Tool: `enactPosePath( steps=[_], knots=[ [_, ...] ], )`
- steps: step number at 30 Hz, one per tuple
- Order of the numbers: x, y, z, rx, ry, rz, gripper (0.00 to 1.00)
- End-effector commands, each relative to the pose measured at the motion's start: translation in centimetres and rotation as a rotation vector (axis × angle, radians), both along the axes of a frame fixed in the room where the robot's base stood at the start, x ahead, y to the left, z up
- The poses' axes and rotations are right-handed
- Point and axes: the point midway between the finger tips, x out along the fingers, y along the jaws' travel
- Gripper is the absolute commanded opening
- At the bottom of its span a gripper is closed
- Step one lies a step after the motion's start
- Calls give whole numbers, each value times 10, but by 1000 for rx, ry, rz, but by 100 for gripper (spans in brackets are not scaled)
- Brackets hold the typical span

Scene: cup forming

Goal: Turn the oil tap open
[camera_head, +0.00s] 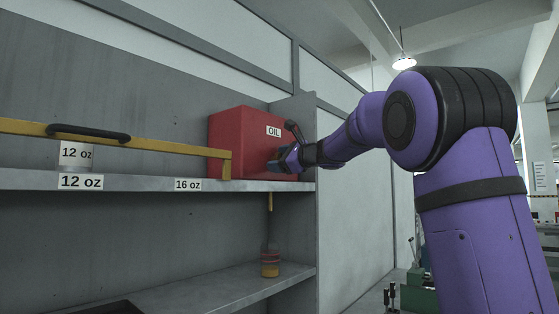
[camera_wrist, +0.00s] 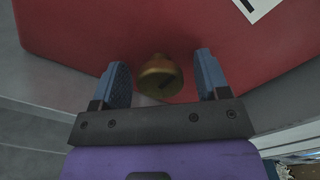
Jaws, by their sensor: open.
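The red oil box (camera_head: 235,130) stands on the upper shelf and carries an OIL label. The oil tap, a round brass knob (camera_wrist: 160,76), sits at the box's lower part, between my two fingertips and apart from both. My gripper (camera_head: 280,160) is at the right part of the box's front in the head view and hides the tap there. In the wrist view my gripper (camera_wrist: 161,75) is open, with blue fingers on either side of the knob.
A yellow bar (camera_head: 160,142) with a black handle (camera_head: 88,132) runs along the upper shelf (camera_head: 130,184), which has 12 oz and 16 oz labels. A bottle with yellow liquid (camera_head: 270,262) stands on the lower shelf (camera_head: 220,294) below a thin yellow spout or stream.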

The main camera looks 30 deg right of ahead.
Motion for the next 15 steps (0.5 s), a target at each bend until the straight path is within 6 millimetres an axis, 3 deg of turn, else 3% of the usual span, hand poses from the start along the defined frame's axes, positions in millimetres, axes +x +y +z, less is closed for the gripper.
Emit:
enactPosePath(
  steps=[6, 12, 15],
  knots=[
    [0, 0, 0, 0, 0, 0, 66],
    [0, 0, 0, 0, 0, 0, 20],
    [0, 0, 0, 0, 0, 0, 19]
  ],
)
